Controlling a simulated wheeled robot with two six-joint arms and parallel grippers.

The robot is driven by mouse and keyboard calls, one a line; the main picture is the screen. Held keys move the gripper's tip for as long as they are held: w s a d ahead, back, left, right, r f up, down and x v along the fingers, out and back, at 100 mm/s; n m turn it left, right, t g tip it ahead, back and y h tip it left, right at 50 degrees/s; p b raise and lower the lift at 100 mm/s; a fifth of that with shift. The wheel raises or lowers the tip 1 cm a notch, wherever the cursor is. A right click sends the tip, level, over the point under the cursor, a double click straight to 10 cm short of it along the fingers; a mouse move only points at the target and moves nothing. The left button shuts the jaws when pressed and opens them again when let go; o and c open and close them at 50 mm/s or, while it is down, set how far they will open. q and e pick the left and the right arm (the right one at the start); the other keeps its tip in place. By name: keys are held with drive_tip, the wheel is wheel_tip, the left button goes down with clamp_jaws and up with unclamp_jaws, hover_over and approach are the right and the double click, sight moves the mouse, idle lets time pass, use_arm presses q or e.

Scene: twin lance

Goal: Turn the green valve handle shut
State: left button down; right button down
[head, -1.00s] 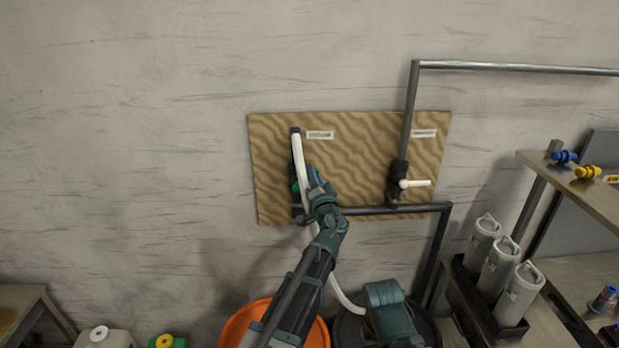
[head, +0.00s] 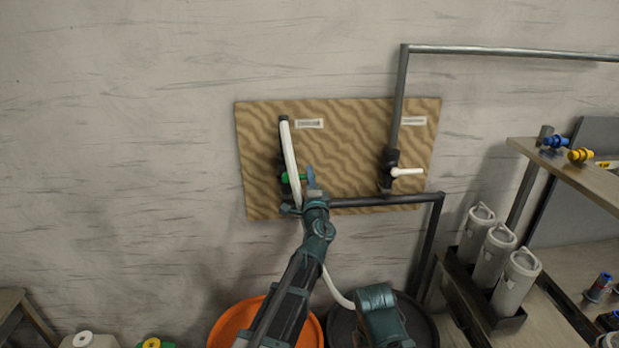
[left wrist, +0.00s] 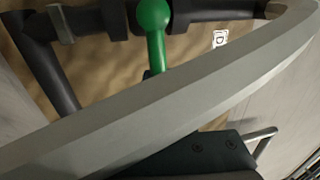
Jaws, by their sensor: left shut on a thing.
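The green valve handle (head: 296,178) is on the left pipe of the brown wall board (head: 340,150). In the head view it points roughly sideways to the right, partly covered by the white hose and my gripper. In the left wrist view the green handle (left wrist: 155,25) shows at the top, and its lower end passes behind the hose. My left gripper (head: 311,178) is at the handle's right end and shut on it. The fingertips are mostly hidden in the left wrist view. My right gripper is not in view.
A white hose (head: 290,150) runs down in front of the green valve and crosses the left wrist view (left wrist: 120,115) close up. A white-handled valve (head: 407,172) is to the right. An orange bucket (head: 222,325) stands below. Grey canisters (head: 494,255) stand at right.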

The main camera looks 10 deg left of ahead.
use_arm(q)
drive_tip(key=shift+f, duration=0.15)
idle(0.4)
drive_tip(key=c, duration=0.8)
unclamp_jaws()
drive_tip(key=shift+s, duration=0.1)
drive_tip(key=b+v, duration=0.2)
drive_tip(key=v, duration=1.1)
drive_tip(key=shift+s+d+f+b, duration=0.1)
drive_tip(key=shift+s+d+b, duration=0.05)
drive_tip(key=shift+s+b, duration=0.2)
